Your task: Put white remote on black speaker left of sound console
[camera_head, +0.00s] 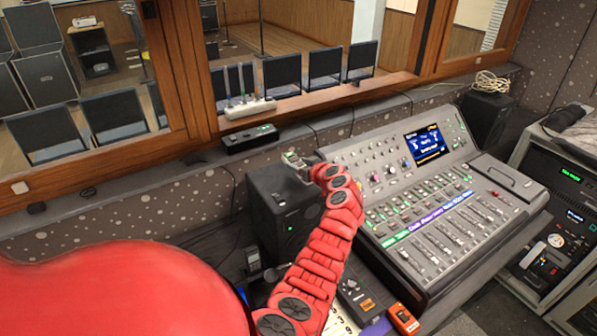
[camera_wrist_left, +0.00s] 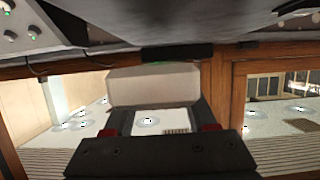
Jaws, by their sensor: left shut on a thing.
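My left gripper (camera_head: 297,160) is above the top of the black speaker (camera_head: 268,212), which stands just left of the sound console (camera_head: 400,150). In the left wrist view, it is shut on a pale block-like thing (camera_wrist_left: 153,87), which looks like the white remote. Only a small greyish bit of the held thing shows in the head view, near the fingertips. I cannot tell whether it touches the speaker top. My red left arm hides the speaker's right side. My right gripper is not in view.
A black box (camera_head: 249,139) and a white power strip (camera_head: 250,108) sit on the ledge behind the speaker. Another black speaker (camera_head: 487,117) stands right of the console. An orange device (camera_head: 403,319) lies in front. The wood-framed window is close behind.

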